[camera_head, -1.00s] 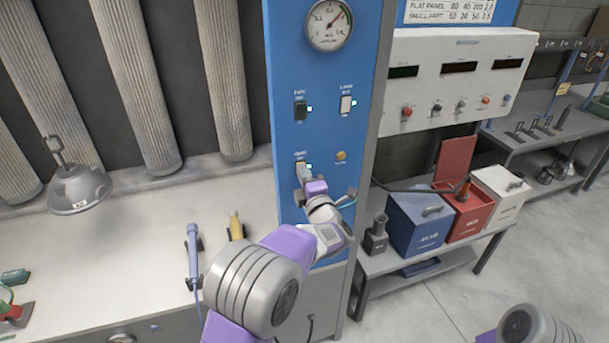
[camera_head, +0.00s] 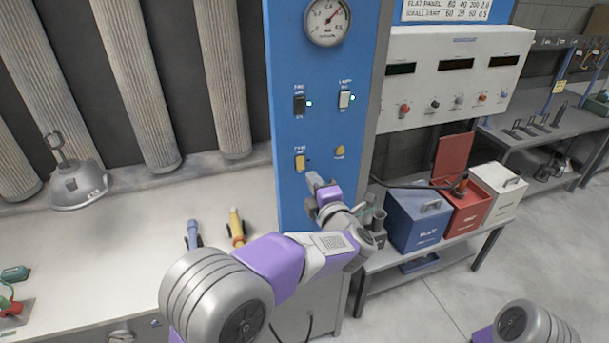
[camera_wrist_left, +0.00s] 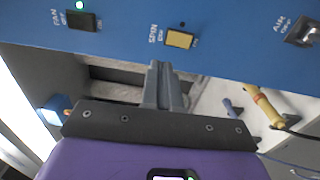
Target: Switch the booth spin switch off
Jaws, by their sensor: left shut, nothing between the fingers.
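The spin switch (camera_head: 300,163) is a yellow rocker low on the blue panel (camera_head: 325,70). It also shows in the left wrist view (camera_wrist_left: 179,39), labelled SPIN, and the small lamp beside it is dark. My left gripper (camera_head: 313,181) is shut and empty, just below and right of the switch in the head view. In the left wrist view its closed fingertips (camera_wrist_left: 160,68) are apart from the switch. My right gripper is out of view.
A black switch (camera_head: 299,105) and a white switch (camera_head: 344,99), both with lit lamps, sit higher on the panel. A bench (camera_head: 150,240) stands left; a blue box (camera_head: 418,220) stands right.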

